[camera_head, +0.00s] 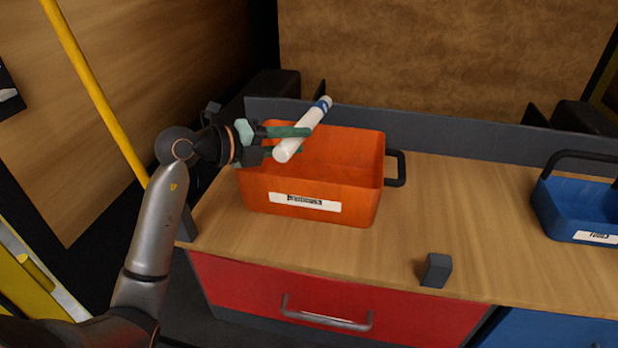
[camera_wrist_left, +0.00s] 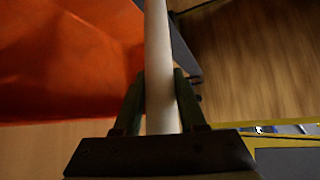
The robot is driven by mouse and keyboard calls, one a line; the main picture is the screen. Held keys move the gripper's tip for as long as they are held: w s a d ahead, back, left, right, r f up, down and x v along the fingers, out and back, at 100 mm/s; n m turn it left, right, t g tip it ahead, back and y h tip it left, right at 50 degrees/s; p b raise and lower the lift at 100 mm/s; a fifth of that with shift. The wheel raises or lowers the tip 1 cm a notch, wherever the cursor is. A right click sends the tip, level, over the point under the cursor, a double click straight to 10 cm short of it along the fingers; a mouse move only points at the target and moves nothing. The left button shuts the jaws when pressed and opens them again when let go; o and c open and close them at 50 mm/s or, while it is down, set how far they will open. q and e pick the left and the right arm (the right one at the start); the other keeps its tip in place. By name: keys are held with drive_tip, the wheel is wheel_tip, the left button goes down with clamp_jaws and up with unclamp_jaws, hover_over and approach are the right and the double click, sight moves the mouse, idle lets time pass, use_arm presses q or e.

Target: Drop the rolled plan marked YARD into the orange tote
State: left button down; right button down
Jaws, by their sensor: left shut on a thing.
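A white rolled plan (camera_head: 303,128) with a blue band near its far end is held above the left part of the orange tote. No word on the roll is readable. My left gripper (camera_head: 296,141) is shut on it. In the left wrist view the roll (camera_wrist_left: 158,60) runs between the two green fingers (camera_wrist_left: 160,105). The orange tote (camera_head: 310,190) stands on the wooden bench top, open at the top, with a white label on its front. Its visible inside looks empty. My right gripper is not in view.
A blue tote (camera_head: 575,205) with a black handle stands at the right of the bench top (camera_head: 450,215). A small dark block (camera_head: 436,270) lies near the front edge. A low dark ledge (camera_head: 440,137) runs along the back. The bench between the totes is clear.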

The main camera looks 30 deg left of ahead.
use_arm(q)
drive_tip(key=shift+c, duration=2)
unclamp_jaws()
drive_tip(key=b+v, duration=0.2)
drive_tip(key=v, duration=1)
drive_tip(key=shift+s, duration=0.25)
drive_tip(key=shift+a+r, duration=0.1)
